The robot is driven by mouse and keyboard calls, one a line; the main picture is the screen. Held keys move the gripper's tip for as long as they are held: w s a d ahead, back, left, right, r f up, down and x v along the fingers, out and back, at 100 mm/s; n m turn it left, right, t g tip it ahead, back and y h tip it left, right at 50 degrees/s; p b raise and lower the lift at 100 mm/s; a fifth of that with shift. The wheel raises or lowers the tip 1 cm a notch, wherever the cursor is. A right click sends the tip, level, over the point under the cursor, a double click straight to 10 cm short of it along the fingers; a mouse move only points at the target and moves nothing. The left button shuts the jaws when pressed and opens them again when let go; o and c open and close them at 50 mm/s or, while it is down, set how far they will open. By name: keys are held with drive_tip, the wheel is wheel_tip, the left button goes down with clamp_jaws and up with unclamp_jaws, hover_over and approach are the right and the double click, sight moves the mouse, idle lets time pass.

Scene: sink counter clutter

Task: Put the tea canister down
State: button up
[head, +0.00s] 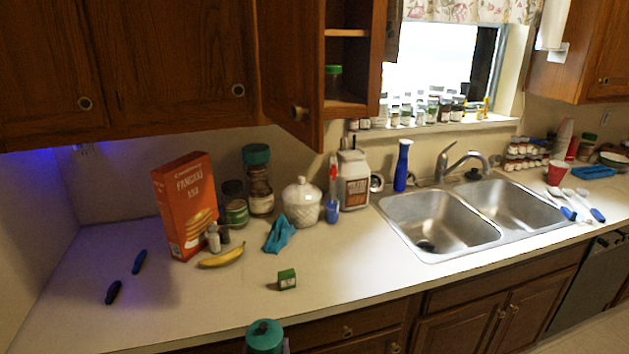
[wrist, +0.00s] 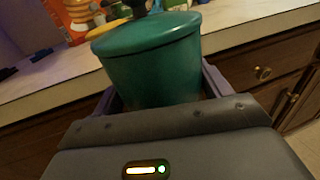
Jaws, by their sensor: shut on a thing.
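The tea canister is a teal cylinder with a lid and a dark knob; it shows at the bottom of the head view (head: 264,335) and large in the wrist view (wrist: 152,72). My gripper (wrist: 160,90) is shut on it, with a purple-grey finger on each side. The canister is upright or slightly tilted and is held in front of the counter's front edge. Its base is hidden. The counter (head: 215,300) has a pale top.
A small green box (head: 287,280) stands near the front of the counter. Behind are a banana (head: 222,258), an orange pancake box (head: 185,208), a teal cloth (head: 279,235) and jars. Dark items (head: 113,292) lie left. The sink (head: 440,222) is right.

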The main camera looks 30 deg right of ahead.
drive_tip(key=a+f+n+t+y, duration=0.2)
drive_tip(key=a+f+n+y, duration=0.3)
drive_tip(key=f+y, duration=0.4)
wheel_tip(320, 180, down, 2)
drive_tip(key=shift+w+a+n, duration=0.25)
drive_tip(key=shift+a+n, duration=0.05)
drive_tip(key=shift+n, duration=0.2)
drive_tip(key=shift+w+a, duration=0.1)
